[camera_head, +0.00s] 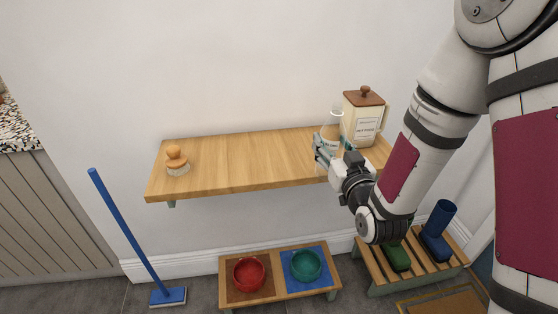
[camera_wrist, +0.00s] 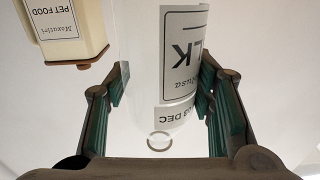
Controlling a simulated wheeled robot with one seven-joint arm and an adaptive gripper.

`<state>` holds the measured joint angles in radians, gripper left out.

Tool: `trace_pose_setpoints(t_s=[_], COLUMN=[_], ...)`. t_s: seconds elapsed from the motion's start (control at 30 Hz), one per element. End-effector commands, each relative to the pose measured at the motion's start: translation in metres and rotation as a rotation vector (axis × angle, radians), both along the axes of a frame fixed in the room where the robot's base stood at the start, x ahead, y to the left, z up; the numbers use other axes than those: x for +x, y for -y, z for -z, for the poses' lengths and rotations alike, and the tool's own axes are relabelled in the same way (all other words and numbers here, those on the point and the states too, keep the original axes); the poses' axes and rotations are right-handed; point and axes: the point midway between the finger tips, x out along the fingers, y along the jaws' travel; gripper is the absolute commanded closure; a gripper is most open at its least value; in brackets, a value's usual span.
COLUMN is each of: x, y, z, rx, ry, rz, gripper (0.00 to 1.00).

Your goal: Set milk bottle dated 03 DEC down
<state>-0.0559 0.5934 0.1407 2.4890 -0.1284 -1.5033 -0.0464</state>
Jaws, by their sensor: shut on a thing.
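The milk bottle (camera_head: 333,120) is clear glass and shows at the right part of the wooden wall shelf (camera_head: 245,163). In the wrist view the bottle (camera_wrist: 140,60) carries a white label with "LK" and "03 DEC", upside down in the picture. My gripper (camera_head: 326,158) comes from the front right and is shut on the bottle, one finger on each side. My gripper and wrist hide the bottle's lower part in the head view. I cannot tell whether its base touches the shelf.
A cream pet food canister (camera_head: 363,122) with a brown lid stands close to the right of the bottle. A round wooden brush (camera_head: 177,162) sits at the shelf's left end; the middle is clear. Below are red (camera_head: 249,273) and green (camera_head: 306,265) bowls and a blue broom (camera_head: 130,235).

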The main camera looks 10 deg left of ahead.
Motion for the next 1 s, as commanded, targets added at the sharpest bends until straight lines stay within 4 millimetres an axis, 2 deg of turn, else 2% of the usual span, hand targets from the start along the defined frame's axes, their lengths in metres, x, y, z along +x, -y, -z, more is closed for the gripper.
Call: trace_pose_setpoints(t_s=[0.03,0.2,0.47,0.57,1.0], x=[0.001,-0.009,-0.017,-0.006,0.080], y=[-0.015,-0.050,-0.073,-0.080,-0.124], z=[-0.004,-0.017,-0.025,-0.024,-0.016], rx=[0.000,-0.011,-0.023,-0.023,-0.021], ry=[0.013,0.011,0.008,0.007,0.009], rz=[-0.035,-0.124,-0.177,-0.181,-0.179], gripper=[1.00,1.00,1.00,1.00,1.00])
